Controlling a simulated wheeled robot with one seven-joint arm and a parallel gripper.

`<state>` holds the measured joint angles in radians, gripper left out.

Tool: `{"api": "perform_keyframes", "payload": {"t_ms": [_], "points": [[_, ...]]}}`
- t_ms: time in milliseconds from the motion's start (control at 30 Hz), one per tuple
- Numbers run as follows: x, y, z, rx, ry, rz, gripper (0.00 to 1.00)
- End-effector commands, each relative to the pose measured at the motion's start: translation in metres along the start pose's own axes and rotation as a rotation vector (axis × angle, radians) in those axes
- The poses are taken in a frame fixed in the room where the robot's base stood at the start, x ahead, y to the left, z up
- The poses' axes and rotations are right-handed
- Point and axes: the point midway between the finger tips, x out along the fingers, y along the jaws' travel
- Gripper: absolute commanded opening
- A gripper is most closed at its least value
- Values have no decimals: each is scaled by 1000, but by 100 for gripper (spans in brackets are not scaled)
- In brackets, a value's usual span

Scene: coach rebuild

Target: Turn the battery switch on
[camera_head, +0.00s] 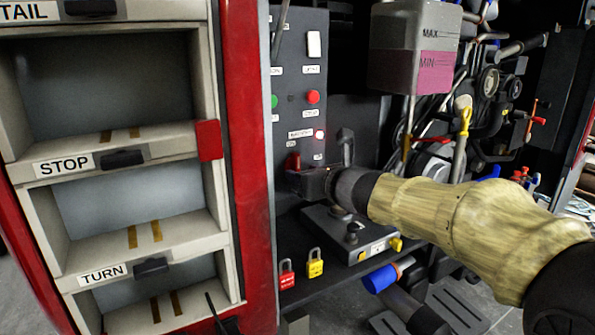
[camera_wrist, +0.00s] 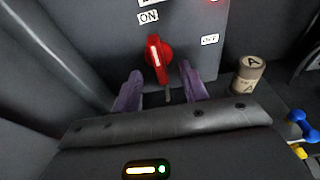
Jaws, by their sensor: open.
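The battery switch is a red rotary knob (camera_wrist: 158,55) with a white line, on the dark panel in the wrist view. Its line runs nearly upright, its top leaning slightly left toward the ON label (camera_wrist: 148,17). The OFF label (camera_wrist: 209,40) is to its right. In the head view the red knob (camera_head: 293,161) shows just above my gripper (camera_head: 301,180). In the wrist view my gripper (camera_wrist: 160,88) is open, its purple fingers either side of the knob's lower end. I cannot tell whether either finger touches it.
A canister marked A (camera_wrist: 247,75) stands right of my fingers. Red (camera_head: 287,275) and yellow (camera_head: 315,264) padlocks hang below. A red-edged shelf unit (camera_head: 245,150) stands left, and a pink-filled tank (camera_head: 412,70) upper right.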

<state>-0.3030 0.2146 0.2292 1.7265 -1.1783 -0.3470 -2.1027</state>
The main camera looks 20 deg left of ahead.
Motion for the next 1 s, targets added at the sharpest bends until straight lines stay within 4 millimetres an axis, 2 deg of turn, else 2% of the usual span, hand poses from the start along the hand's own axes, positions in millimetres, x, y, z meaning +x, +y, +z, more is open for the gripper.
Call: {"api": "perform_keyframes", "payload": {"t_ms": [700,1000], "points": [[-58,0,-12,-1,-1,-2,44],[-65,0,-13,-1,0,0,44]]}}
